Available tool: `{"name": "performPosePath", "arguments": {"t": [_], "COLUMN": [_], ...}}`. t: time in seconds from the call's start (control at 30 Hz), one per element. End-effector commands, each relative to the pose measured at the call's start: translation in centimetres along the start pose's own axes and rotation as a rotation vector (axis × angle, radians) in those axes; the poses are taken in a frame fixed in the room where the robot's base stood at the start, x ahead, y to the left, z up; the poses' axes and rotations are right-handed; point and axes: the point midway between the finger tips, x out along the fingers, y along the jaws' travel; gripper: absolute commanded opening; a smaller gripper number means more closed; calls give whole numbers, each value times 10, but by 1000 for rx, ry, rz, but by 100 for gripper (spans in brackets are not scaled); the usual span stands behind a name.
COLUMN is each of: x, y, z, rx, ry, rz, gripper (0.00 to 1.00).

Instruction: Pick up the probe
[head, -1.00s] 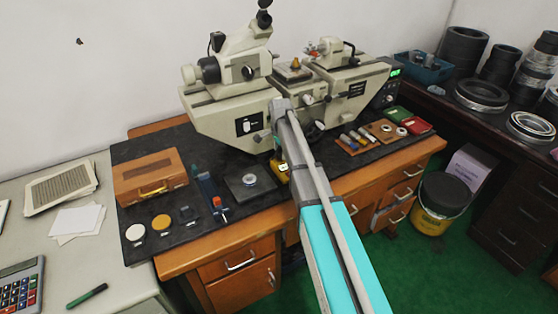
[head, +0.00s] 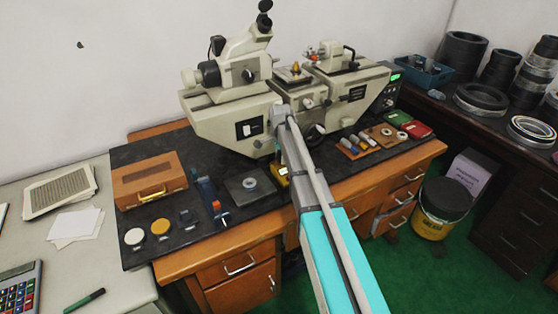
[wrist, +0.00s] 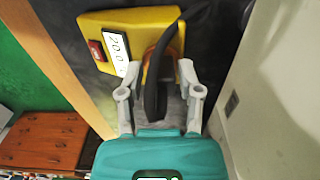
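A yellow gauge box (wrist: 122,30) with a lit number display and a red switch lies on the dark mat in the wrist view. A thick black cable (wrist: 152,88) loops over it, with an orange-brown part (wrist: 168,62) beside the cable. I cannot clearly tell which part is the probe. My gripper (wrist: 159,70) is open, its two grey fingers on either side of the cable and orange-brown part. I cannot tell whether they touch. In the head view the yellow box (head: 281,172) shows beside my arm, which hides much of that spot.
The measuring machine (head: 225,118) stands just behind, and its pale body (wrist: 275,85) is close on the right in the wrist view. A dark square plate (head: 240,196) with a ring (head: 249,183) lies to the left. The wooden desk edge (wrist: 50,60) is near.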

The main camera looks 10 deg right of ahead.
Motion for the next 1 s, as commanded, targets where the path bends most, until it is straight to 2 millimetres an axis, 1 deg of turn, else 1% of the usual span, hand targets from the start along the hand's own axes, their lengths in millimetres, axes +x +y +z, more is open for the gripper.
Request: {"name": "performPosePath", "arguments": {"t": [0.03,0.17,0.2,0.67,0.87,1.0], "x": [0,0,0,-2,-11,-21], "y": [0,0,0,0,0,0], "z": [0,0,0,0,0,0], "rx": [0,0,0,1,1,1], "ry": [0,0,0,0,0,0], "rz": [0,0,0,0,0,0], "gripper": [27,3,0,0,0,0]}}
